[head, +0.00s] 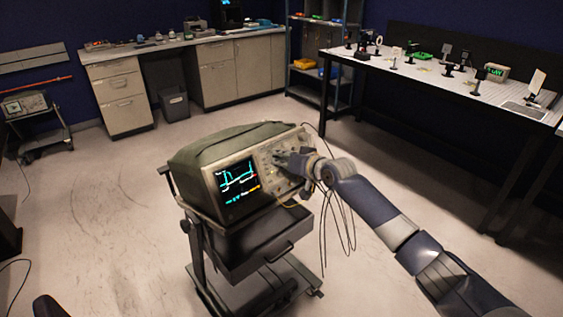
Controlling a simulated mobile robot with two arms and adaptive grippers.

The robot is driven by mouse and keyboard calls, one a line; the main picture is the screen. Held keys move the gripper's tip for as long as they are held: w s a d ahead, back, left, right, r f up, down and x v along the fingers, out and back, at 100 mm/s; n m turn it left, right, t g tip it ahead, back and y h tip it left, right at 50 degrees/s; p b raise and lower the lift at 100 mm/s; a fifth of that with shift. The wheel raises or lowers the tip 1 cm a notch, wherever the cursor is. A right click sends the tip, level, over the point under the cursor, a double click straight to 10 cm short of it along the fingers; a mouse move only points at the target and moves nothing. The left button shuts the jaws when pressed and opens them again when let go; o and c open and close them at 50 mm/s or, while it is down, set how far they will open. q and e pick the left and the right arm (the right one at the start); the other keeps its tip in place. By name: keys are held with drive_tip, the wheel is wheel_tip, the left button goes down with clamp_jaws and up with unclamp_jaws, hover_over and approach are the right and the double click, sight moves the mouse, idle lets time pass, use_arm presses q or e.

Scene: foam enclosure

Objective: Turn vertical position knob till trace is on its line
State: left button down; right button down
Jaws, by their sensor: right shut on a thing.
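The oscilloscope (205,158) has an olive-green case and stands on a dark wheeled cart (268,247) in the middle of the head view. Its screen (237,179) is lit and shows a cyan trace with steps, with coloured text along the bottom. The control panel is to the right of the screen. My right gripper (281,158) reaches in from the right and is shut on a knob at the upper part of this panel. The gripper hides the knob, so its label and angle cannot be read.
Dark cables (338,222) hang at the cart's right side below my right arm. A white-topped bench (450,84) with small optical parts stands at the right. Cabinets (219,72) and a grey bin (174,104) stand at the back. The floor (105,215) left of the cart is clear.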

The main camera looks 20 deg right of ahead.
drive_tip(key=shift+n, duration=0.4)
drive_tip(key=c, duration=1.9)
unclamp_jaws()
drive_tip(key=v, duration=1.2)
drive_tip(key=shift+d, duration=0.1)
